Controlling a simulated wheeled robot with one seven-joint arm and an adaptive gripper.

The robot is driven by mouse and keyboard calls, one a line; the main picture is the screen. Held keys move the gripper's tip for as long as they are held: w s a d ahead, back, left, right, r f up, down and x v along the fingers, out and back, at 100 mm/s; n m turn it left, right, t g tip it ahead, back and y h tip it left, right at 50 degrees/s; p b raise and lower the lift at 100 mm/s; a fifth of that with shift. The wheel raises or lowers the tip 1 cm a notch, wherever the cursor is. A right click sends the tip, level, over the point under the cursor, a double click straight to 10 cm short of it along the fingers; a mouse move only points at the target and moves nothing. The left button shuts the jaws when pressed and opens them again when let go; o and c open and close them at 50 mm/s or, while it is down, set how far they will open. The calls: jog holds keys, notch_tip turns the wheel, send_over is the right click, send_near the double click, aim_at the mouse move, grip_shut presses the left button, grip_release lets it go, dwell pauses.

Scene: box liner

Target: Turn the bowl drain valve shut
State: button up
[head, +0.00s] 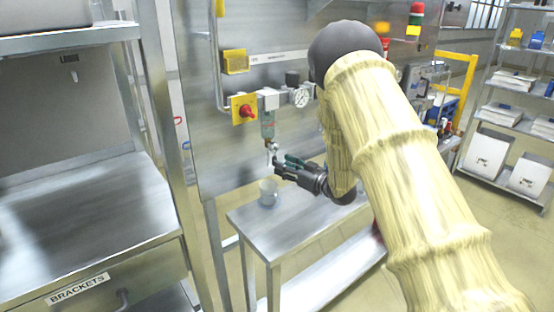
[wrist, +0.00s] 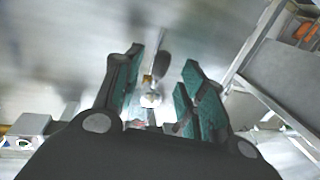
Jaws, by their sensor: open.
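The drain valve (head: 273,147) is a small metal fitting under the greenish filter bowl (head: 268,124) on the steel panel. In the wrist view the valve (wrist: 151,99) shows as a bright round fitting, with a dark, blurred lever-like piece (wrist: 161,63) beside it. My gripper (head: 281,163) is just below and to the right of the valve in the head view. In the wrist view my gripper (wrist: 161,65) is open, its teal-padded fingers on either side of the fitting and lever, with gaps visible. I cannot tell the lever's exact angle.
A pale cup (head: 268,193) stands on the steel table (head: 250,219) under the valve. A red knob on a yellow plate (head: 244,110) and a round gauge (head: 299,97) sit above. A steel workbench (head: 80,215) stands at the left.

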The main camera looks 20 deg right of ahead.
jog(key=p+x, duration=0.1)
jog(key=x, duration=0.2)
jog(key=shift+w+a+r, duration=0.1)
jog(key=shift+w+a, duration=0.2)
grip_shut()
